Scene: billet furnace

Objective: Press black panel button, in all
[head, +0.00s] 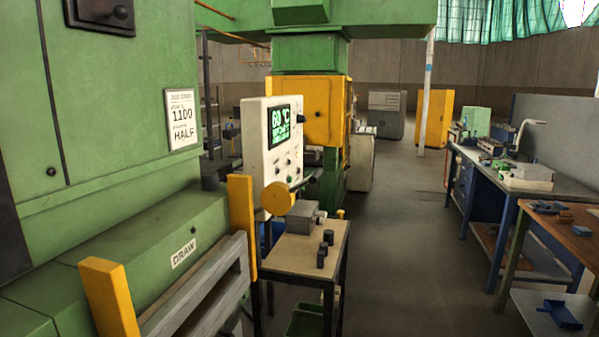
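A white control panel (270,185) stands left of the middle in the head view, angled toward the right. Its dark screen (279,127) shows green text that reads 60 °C at the top. A black knob (300,118) sits right of the screen. Several small dark controls are below the screen, and a larger black round button (303,171) is at the panel's lower right. Which of these are buttons or knobs is too small to tell surely. Neither of my grippers is in view, and nothing touches the panel.
A green furnace body (110,130) with a paper sign (181,119) fills the left. A small table (300,255) holds a grey block and black cylinders. Workbenches (575,190) line the right; floor between is clear.

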